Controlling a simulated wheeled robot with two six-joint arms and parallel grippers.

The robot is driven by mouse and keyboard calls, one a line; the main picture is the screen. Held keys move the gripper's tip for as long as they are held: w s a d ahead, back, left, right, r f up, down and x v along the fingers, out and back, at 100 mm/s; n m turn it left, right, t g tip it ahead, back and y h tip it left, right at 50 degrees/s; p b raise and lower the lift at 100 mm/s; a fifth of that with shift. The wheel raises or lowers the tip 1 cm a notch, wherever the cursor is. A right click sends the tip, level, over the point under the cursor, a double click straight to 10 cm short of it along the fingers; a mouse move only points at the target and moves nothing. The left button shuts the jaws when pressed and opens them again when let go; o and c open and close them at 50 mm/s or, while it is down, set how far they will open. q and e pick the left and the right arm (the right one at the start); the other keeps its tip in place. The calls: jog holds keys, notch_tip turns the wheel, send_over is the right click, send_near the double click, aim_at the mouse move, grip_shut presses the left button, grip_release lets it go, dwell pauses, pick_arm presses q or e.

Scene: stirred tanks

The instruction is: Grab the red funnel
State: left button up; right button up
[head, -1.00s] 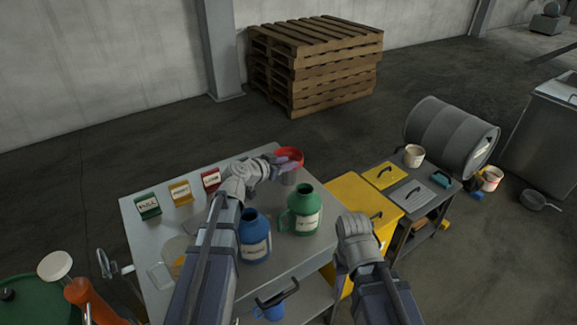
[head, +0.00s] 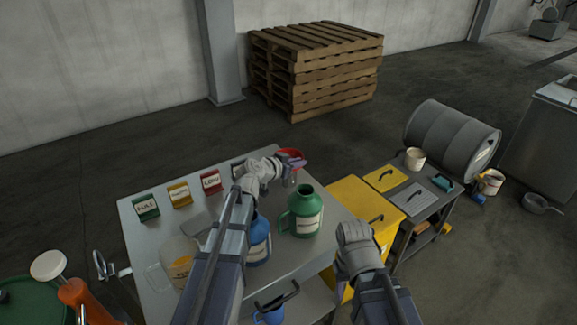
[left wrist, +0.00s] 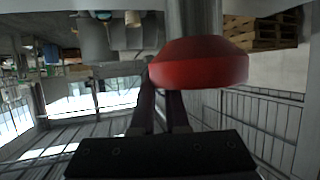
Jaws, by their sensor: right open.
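The red funnel (head: 290,152) is at the far right corner of the grey table, partly hidden behind my left gripper (head: 299,165). In the left wrist view the red funnel (left wrist: 205,64) is large and close, with a grey cylinder (left wrist: 195,18) against it. The dark fingers of my left gripper (left wrist: 163,92) reach to the funnel's left part with a narrow gap between them. Whether they grip its rim is unclear. My right gripper (head: 352,228) is open and apart from the funnel, near the yellow cabinet.
A green jug (head: 303,215) and a blue jug (head: 259,240) stand near my left arm. Green, yellow and red boxes (head: 211,181) line the table's back left. A yellow cabinet (head: 350,200) and a low cart (head: 407,205) stand to the right. Pallets (head: 318,70) are behind.

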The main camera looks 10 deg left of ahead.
pick_arm(q)
grip_shut()
dwell(0.7)
dwell(0.5)
notch_tip(320, 180, up, 10)
jog(key=p, duration=1)
